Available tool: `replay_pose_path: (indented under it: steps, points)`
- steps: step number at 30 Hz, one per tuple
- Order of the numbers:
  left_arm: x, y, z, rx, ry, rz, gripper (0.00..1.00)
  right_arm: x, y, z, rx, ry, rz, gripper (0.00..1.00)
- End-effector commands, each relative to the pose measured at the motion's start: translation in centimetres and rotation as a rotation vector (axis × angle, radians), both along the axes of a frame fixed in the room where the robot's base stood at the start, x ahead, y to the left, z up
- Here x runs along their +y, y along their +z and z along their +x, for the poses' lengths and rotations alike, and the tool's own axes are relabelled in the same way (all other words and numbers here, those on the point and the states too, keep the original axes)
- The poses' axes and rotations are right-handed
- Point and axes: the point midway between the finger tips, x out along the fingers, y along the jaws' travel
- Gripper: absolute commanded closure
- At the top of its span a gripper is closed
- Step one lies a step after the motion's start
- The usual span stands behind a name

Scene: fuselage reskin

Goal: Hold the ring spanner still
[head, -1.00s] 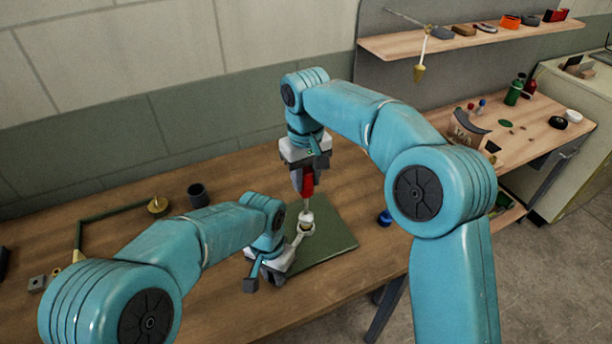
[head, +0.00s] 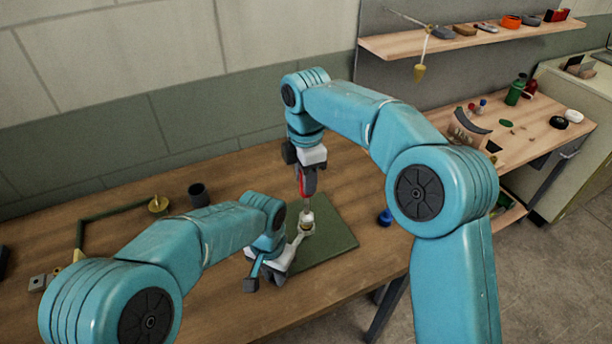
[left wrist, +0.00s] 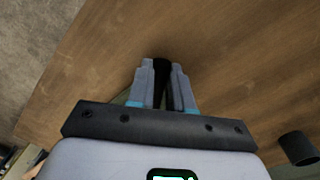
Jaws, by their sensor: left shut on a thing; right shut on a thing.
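The ring spanner (head: 298,240) is pale, and its ring end lies around or against the base of a small light fitting (head: 307,217) on the green mat. My left gripper (head: 281,262) is low at the mat's left edge, shut on the spanner's near end. In the left wrist view its fingers (left wrist: 162,84) are close together with a dark gap or object between them; the spanner is not clear there. My right gripper (head: 307,178) points down above the fitting, shut on a red-handled tool (head: 301,181) whose thin shaft reaches down to the fitting.
The green mat (head: 335,243) lies on the wooden bench. A dark cup (head: 198,195) and a brass piece (head: 157,205) stand behind my left arm. A blue piece (head: 385,217) sits right of the mat. A shelf (head: 470,39) and side table are at the right.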

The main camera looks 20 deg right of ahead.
Motion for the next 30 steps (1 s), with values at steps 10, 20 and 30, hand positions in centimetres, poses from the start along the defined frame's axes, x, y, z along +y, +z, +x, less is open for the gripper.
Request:
replay_pose_path:
  steps: [10, 20, 30]
  points:
    - [0.00, 0.03, 0.00, 0.000, 0.000, 0.000, 1.00, 0.03, 0.04, -0.01, -0.001, 0.007, 0.000, 1.00]
    - [-0.01, 0.03, 0.01, 0.000, 0.000, 0.000, 1.00, 0.03, -0.05, -0.01, 0.000, 0.006, 0.000, 1.00]
    - [-0.01, 0.03, 0.01, 0.000, 0.000, 0.000, 1.00, 0.01, -0.86, -0.01, 0.000, 0.006, 0.000, 1.00]
